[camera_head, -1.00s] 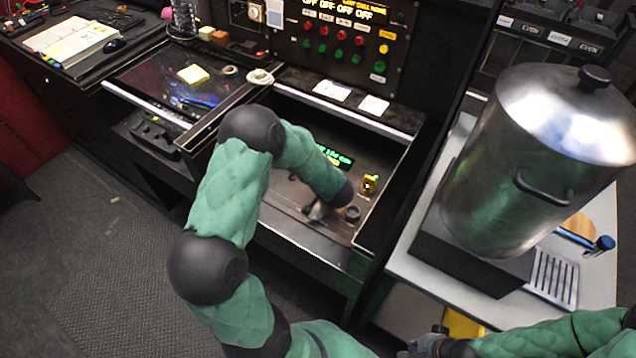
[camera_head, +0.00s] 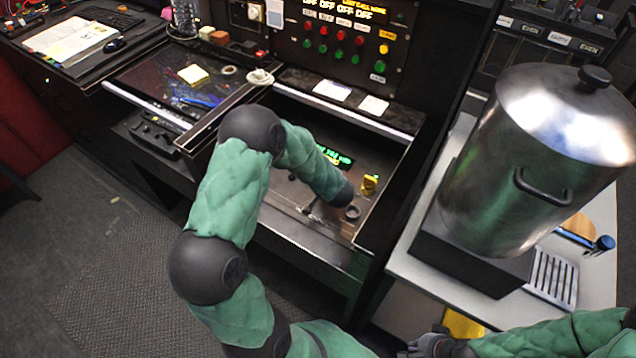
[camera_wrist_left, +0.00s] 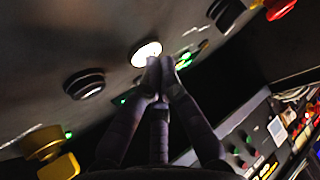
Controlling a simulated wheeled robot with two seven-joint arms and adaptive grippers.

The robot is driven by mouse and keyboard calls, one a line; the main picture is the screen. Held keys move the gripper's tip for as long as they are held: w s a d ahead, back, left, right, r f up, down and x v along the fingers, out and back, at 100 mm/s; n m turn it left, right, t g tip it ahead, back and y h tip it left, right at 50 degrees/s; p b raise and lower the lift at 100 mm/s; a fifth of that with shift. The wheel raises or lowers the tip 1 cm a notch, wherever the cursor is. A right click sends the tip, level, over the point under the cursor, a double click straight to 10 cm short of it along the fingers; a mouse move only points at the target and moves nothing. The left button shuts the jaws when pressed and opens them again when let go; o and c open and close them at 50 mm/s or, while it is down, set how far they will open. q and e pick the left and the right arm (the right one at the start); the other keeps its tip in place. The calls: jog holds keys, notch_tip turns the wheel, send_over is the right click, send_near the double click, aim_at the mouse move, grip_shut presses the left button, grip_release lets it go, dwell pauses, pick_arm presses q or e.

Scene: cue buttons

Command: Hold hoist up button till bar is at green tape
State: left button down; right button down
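In the left wrist view, my left gripper (camera_wrist_left: 160,66) has its dark fingers together, with the tips at the lower right edge of a white lit round button (camera_wrist_left: 146,53). I cannot tell whether they press it. A dark round button (camera_wrist_left: 84,84) sits to the left, unlit. In the head view, my left arm hides most of the left gripper above the desk console (camera_head: 290,225). A small green-lit display (camera_head: 338,156) shows beside the forearm; its text is too small to read. My right gripper (camera_head: 430,345) is low at the bottom edge. I cannot make out the bar or green tape.
A yellow knob-like part (camera_head: 369,183) and a black ring (camera_head: 352,212) sit on the console's right side. An upright panel (camera_head: 345,45) with red and green buttons stands behind. A large steel pot (camera_head: 530,165) stands on the right counter.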

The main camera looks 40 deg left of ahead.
pick_arm(q)
jog(key=shift+r+p, duration=0.8)
jog(key=shift+p, duration=0.3)
notch_tip(320, 180, up, 5)
jog(key=p, duration=0.6)
dwell(2.1)
